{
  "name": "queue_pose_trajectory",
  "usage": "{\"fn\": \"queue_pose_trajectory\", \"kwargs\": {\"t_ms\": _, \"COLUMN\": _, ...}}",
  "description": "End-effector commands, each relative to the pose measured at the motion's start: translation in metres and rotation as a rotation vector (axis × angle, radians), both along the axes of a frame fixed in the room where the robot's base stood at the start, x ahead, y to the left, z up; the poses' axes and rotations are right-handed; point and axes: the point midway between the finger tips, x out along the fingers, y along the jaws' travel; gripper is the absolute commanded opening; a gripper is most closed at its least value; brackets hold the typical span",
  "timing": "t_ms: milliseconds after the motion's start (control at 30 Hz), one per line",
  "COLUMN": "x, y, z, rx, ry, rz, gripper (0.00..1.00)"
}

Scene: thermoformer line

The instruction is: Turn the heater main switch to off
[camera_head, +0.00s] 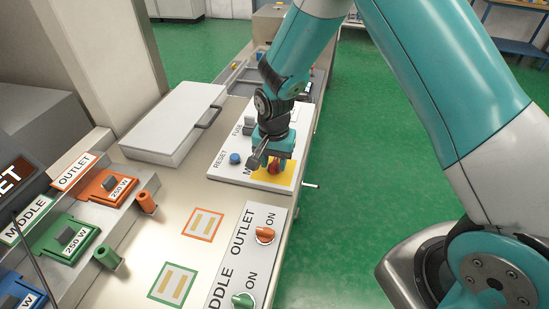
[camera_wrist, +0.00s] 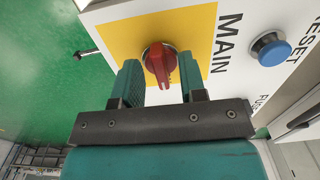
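The heater main switch is a red rotary knob (camera_wrist: 160,62) on a yellow square plate (camera_wrist: 120,35) beside the word MAIN. In the wrist view my gripper (camera_wrist: 160,80) has its two teal fingers on either side of the knob, with gaps showing, so it is open around the knob and not clamped. In the head view my gripper (camera_head: 277,162) points down over the yellow plate, and the red knob (camera_head: 274,167) shows partly between the fingers. The knob's pointer ridge runs toward the gripper body in the wrist view. Its on and off marks are hidden or out of view.
A blue RESET button (camera_head: 235,158) sits beside the switch on the same white panel. A lower panel has an orange OUTLET knob (camera_head: 265,235) and a green MIDDLE knob (camera_head: 243,300). A white lidded box (camera_head: 175,120) stands left. Green floor is free at right.

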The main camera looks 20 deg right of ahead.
Motion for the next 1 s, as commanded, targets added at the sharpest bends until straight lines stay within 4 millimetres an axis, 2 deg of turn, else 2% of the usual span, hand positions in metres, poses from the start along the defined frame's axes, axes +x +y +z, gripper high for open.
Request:
{"fn": "queue_pose_trajectory", "kwargs": {"t_ms": 267, "x": 0.0, "y": 0.0, "z": -0.0024, "rx": 0.0, "ry": 0.0, "rz": 0.0, "gripper": 0.38}}
{"fn": "queue_pose_trajectory", "kwargs": {"t_ms": 300, "x": 0.0, "y": 0.0, "z": -0.0024, "rx": 0.0, "ry": 0.0, "rz": 0.0, "gripper": 0.36}}
{"fn": "queue_pose_trajectory", "kwargs": {"t_ms": 467, "x": -0.0001, "y": 0.0, "z": -0.0023, "rx": 0.0, "ry": 0.0, "rz": 0.0, "gripper": 0.0}}
{"fn": "queue_pose_trajectory", "kwargs": {"t_ms": 767, "x": -0.0001, "y": -0.0002, "z": -0.0023, "rx": 0.0, "ry": 0.0, "rz": 0.014, "gripper": 0.0}}
{"fn": "queue_pose_trajectory", "kwargs": {"t_ms": 1000, "x": -0.0004, "y": -0.0005, "z": -0.0028, "rx": 0.0, "ry": 0.0, "rz": 0.112, "gripper": 0.0}}
